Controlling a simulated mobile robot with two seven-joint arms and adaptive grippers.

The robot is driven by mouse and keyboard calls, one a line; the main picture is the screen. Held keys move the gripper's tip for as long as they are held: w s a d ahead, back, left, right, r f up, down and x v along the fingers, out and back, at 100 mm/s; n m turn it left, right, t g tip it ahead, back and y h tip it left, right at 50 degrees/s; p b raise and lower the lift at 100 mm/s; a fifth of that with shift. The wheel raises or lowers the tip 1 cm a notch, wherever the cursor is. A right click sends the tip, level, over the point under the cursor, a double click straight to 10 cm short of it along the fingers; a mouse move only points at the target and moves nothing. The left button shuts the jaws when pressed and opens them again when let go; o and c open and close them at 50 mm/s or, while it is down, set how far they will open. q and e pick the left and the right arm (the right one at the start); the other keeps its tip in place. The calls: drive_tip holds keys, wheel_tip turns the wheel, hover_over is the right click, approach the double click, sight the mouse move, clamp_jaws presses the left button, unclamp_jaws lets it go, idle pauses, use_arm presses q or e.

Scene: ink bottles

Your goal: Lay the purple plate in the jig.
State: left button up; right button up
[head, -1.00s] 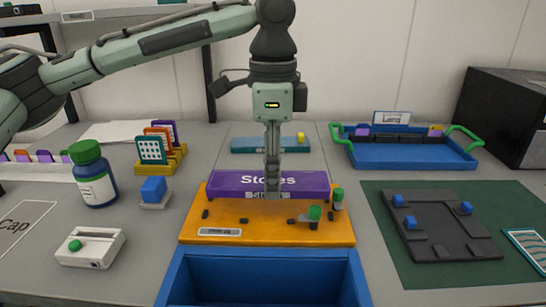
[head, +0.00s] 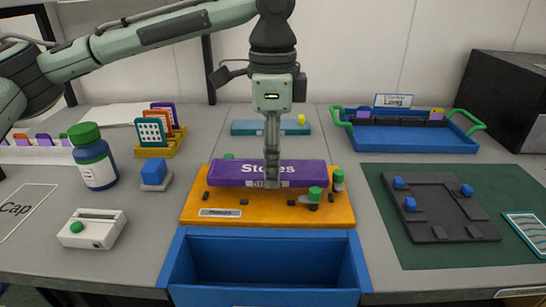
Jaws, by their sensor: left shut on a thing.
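The purple plate (head: 300,172), lettered "Stores", is held by my left gripper (head: 272,182), whose fingers are shut at its middle and cover part of the lettering. The plate is over the back part of the orange jig (head: 265,214); I cannot tell whether it touches the jig. The jig has small dark pegs and green-topped clamps (head: 315,194) at its right, and a green top shows behind the plate at left. My right gripper is not in view.
An open blue bin (head: 265,300) is in front of the jig. At left are a green-capped bottle (head: 96,166), a blue block (head: 154,172) and a white device (head: 92,229). At right are a dark fixture (head: 440,212) on a green mat and a blue tray (head: 410,143).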

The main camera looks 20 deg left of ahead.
use_arm(q)
drive_tip(key=shift+f, duration=1.3)
idle(1.9)
drive_tip(key=o, duration=1.5)
drive_tip(key=shift+o, duration=0.5)
drive_tip(key=o, duration=0.3)
drive_tip(key=shift+r, duration=0.1)
drive_tip(key=shift+r, duration=3.9)
drive_tip(key=shift+f, duration=0.1)
